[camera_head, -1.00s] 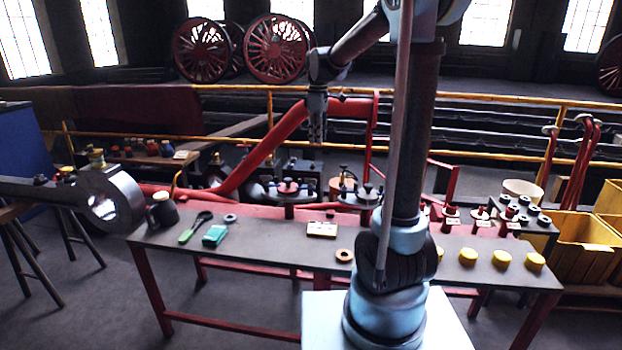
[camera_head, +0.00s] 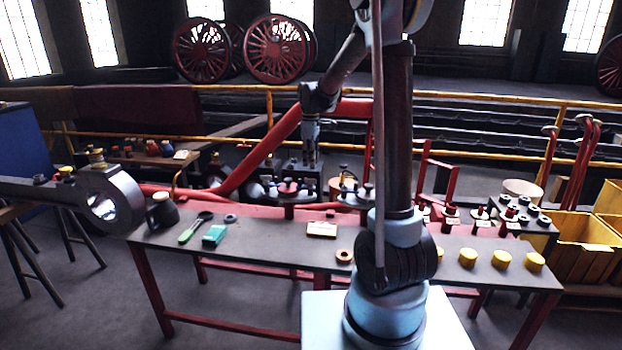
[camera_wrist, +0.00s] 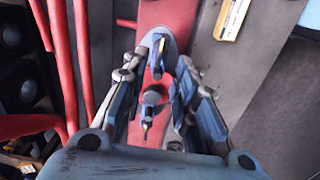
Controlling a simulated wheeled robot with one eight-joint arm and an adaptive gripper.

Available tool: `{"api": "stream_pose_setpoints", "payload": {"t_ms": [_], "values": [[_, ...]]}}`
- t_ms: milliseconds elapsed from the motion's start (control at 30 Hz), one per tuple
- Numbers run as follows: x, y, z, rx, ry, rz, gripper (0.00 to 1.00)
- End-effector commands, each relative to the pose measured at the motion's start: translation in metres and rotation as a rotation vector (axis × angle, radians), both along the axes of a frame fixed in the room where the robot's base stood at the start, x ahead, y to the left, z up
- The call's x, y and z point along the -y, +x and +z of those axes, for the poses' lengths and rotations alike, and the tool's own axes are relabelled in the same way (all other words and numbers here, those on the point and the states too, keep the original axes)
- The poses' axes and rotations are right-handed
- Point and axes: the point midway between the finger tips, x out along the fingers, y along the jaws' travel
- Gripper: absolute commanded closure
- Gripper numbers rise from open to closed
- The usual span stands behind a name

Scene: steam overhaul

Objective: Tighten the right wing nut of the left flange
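The left flange (camera_head: 288,189) is a dark plate with a red middle and small upright nuts, behind the bench in the head view. My gripper (camera_head: 311,162) points down just above its right end. In the wrist view my gripper (camera_wrist: 153,85) has its fingers spread, with space between them. A small blue-grey wing nut (camera_wrist: 150,98) shows between the fingers, apart from both. A second blue-grey piece (camera_wrist: 158,45) stands on a grey rounded plate beyond it. I cannot tell the height gap, and the fingers hide parts of the fittings.
The right flange (camera_head: 350,192) stands close to the right. A red slanted pipe (camera_head: 258,158) passes behind and left of my gripper.

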Motion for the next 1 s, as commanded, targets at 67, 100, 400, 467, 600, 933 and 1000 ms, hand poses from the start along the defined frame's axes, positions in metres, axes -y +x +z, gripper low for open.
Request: {"api": "stream_pose_setpoints", "payload": {"t_ms": [67, 100, 400, 467, 600, 933, 1000], "values": [[0.0, 0.0, -0.015, 0.0, 0.0, 0.0, 0.73], [0.0, 0.0, -0.021, 0.0, 0.0, 0.0, 0.73], [0.0, 0.0, -0.063, 0.0, 0.0, 0.0, 0.73], [0.0, 0.0, -0.068, 0.0, 0.0, 0.0, 0.73], [0.0, 0.0, -0.074, 0.0, 0.0, 0.0, 0.73], [0.0, 0.0, -0.075, 0.0, 0.0, 0.0, 0.8], [0.0, 0.0, -0.075, 0.0, 0.0, 0.0, 0.96]]}}
